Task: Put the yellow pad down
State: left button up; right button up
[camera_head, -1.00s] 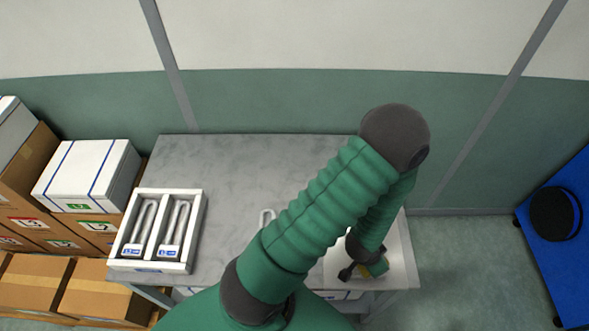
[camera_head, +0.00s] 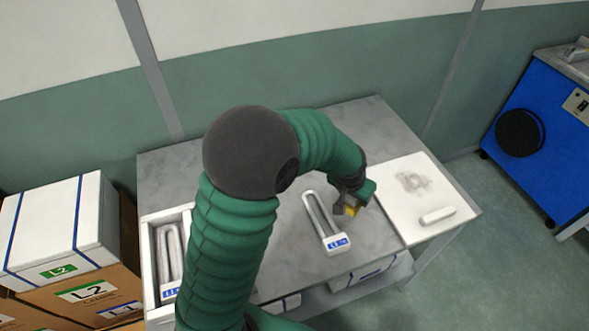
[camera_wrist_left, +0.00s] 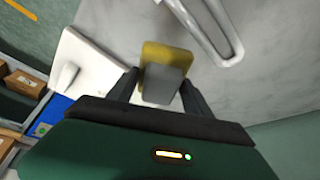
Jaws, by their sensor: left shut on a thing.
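The yellow pad (camera_head: 354,211) is in my left gripper (camera_head: 348,203), just right of a white U-shaped piece (camera_head: 336,244) with a blue label on the grey table. In the left wrist view the yellow pad (camera_wrist_left: 165,54) has a grey block (camera_wrist_left: 161,86) on it. The two dark fingers of my left gripper (camera_wrist_left: 159,92) are shut on that block's sides. I cannot tell whether the pad touches the table. The U-shaped piece also shows in the wrist view (camera_wrist_left: 205,28). My right gripper is not in view.
A white board (camera_head: 417,222) on the right carries a grey smudge and a small white bar (camera_head: 437,215). A white tray (camera_head: 150,262) with a U-shaped piece is at the left, partly hidden by my arm. Boxes (camera_head: 62,228) stand further left. Bare table lies behind the gripper.

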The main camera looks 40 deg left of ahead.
pick_arm(q)
jog(key=w+a+f, duration=0.1)
jog(key=w+a, duration=0.2)
jog(key=w+a+n, duration=0.1)
jog(key=w+a, duration=0.2)
jog(key=a, duration=0.1)
jog(key=w+a+f+n, duration=0.1)
jog(key=w+a, duration=0.2)
jog(key=a, duration=0.1)
jog(key=shift+f+y, duration=0.3)
jog(key=shift+y, duration=0.1)
jog(key=shift+n, duration=0.3)
jog(key=a, duration=0.5)
jog(key=s+a+f, duration=0.1)
jog(key=a, duration=0.5)
jog(key=a+p, duration=0.1)
jog(key=a, duration=0.4)
jog(key=shift+s+a+f, duration=0.25)
jog(key=shift+a+f, duration=0.1)
jog(key=f, duration=0.3)
jog(key=shift+d+f, duration=0.15)
jog(key=shift+d, duration=0.1)
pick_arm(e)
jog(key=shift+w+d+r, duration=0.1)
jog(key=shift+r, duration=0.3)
pick_arm(q)
jog(key=shift+d+f, duration=0.1)
jog(key=o, duration=1.2)
